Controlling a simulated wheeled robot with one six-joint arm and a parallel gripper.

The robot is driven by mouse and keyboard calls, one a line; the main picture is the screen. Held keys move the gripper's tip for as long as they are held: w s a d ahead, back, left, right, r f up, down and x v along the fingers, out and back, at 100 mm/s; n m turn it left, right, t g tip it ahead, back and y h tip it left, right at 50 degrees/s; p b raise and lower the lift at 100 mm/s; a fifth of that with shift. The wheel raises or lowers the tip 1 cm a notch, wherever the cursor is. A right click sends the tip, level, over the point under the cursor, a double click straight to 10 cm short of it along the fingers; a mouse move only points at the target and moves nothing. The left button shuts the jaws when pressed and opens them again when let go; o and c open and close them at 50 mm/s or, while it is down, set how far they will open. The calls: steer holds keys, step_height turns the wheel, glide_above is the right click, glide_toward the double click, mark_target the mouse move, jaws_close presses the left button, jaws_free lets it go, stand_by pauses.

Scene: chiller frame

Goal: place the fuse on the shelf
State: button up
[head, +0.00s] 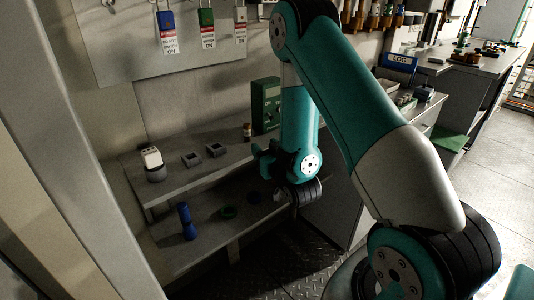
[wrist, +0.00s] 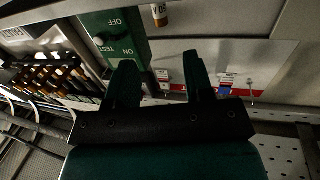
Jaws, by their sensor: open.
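A small brown-and-white cylinder, seemingly the fuse (head: 247,131), stands upright on the upper shelf (head: 180,185), just left of a green box. In the wrist view the fuse (wrist: 159,14) is at the top edge, partly cut off, beyond the fingertips and apart from them. My gripper (head: 264,160) is at the front edge of the upper shelf, in front of the fuse. In the wrist view my gripper (wrist: 160,75) has its two fingers spread with nothing between them. A lower shelf (head: 205,255) lies beneath the upper one.
The green test box (head: 266,103) stands close beside the fuse. Two grey sockets (head: 203,154) and a white block in a grey holder (head: 153,165) stand further left. The lower shelf bears a blue object (head: 187,222) and a green ring (head: 229,212). Tagged padlocks (head: 207,28) hang above.

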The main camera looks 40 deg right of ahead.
steer(key=s+a+r+n+g+y, duration=0.1)
steer(key=s+a+r+g+y, duration=0.15)
steer(key=a, duration=0.35)
steer(key=s+a+r+n+g+y, duration=0.1)
steer(key=a+r+g+y, duration=0.15)
steer(key=a, duration=0.35)
steer(key=s+a+r+n+g+y, duration=0.1)
steer(key=s+a+r+g+y, duration=0.1)
steer(key=a+g, duration=0.3)
steer(key=s+a+r+n+g, duration=0.2)
steer(key=s, duration=0.5)
steer(key=s+a+r+n+g, duration=0.2)
steer(key=s+a+g, duration=0.1)
steer(key=s, duration=0.3)
steer(key=s+a+r+n+g, duration=0.2)
steer(key=s, duration=0.5)
steer(key=shift+s+a+r+g+y, duration=0.15)
steer(key=shift+s+r+g+y, duration=0.1)
steer(key=shift+s+g+y, duration=0.1)
